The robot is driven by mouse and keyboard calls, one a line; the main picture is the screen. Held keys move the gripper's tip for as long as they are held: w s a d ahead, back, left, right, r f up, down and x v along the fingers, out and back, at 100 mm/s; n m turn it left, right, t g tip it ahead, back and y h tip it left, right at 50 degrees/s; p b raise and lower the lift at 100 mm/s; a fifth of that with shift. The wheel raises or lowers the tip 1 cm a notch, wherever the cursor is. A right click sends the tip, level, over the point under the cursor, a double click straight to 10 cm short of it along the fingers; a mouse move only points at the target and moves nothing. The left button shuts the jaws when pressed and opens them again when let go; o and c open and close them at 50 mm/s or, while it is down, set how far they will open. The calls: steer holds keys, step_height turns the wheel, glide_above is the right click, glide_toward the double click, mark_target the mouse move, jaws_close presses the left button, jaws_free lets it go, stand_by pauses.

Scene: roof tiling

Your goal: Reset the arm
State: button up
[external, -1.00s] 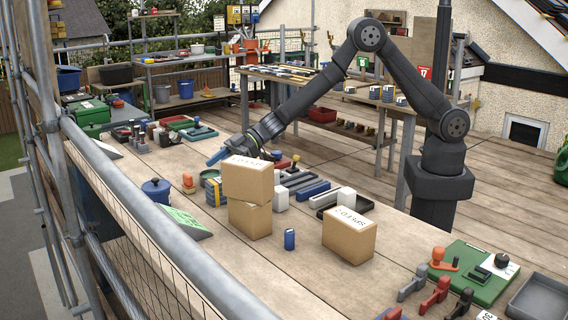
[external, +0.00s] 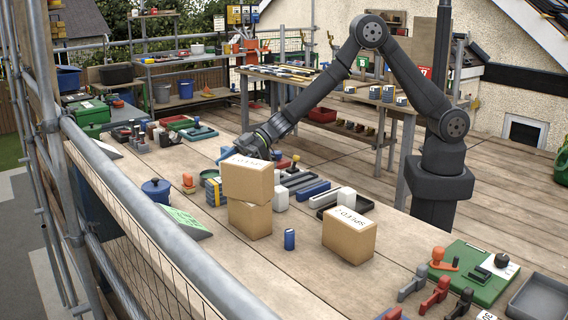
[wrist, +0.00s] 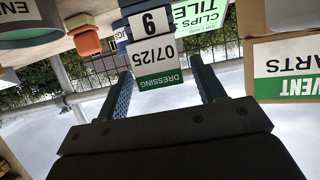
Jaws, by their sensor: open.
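My gripper (external: 228,154) hangs over the workbench (external: 310,275), behind and left of two stacked cardboard boxes (external: 249,182). In the wrist view, its two dark blue fingers (wrist: 161,68) are spread apart with nothing gripped between them. A stack with a white and green label (wrist: 155,55) reading "DRESSING 07/25" shows beyond the gap between the fingers. The wrist picture appears upside down. My upper arm bends at a high elbow above the bench.
Near the gripper are a blue lidded pot (external: 157,191), an orange-topped item (external: 188,183) and a green sign (external: 183,222). Another cardboard box (external: 349,240) and a blue cylinder (external: 289,239) stand in front. A scaffold rail (external: 170,225) runs along the left edge.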

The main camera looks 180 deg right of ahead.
steer(key=v, duration=0.8)
steer(key=x, duration=1.1)
steer(key=shift+w+d+f, duration=0.2)
steer(key=shift+f, duration=0.15)
step_height(320, 180, up, 4)
steer(key=shift+a+r, duration=0.1)
steer(key=s+a+r, duration=0.3)
steer(key=s+r, duration=0.4)
steer(key=s, duration=0.4)
steer(key=w+a+f+n+t+y, duration=0.1)
steer(key=w+a+f, duration=0.1)
steer(key=w+a, duration=0.6)
steer(key=w+a+f+n+y, duration=0.15)
steer(key=w+a, duration=0.25)
steer(key=a, duration=0.7)
steer(key=w+a+f, duration=0.1)
steer(key=a+f, duration=0.1)
steer(key=a, duration=0.8)
steer(key=w+a+f+t, duration=0.1)
steer(key=a+f, duration=0.1)
steer(key=a, duration=0.9)
steer(key=shift+f, duration=0.35)
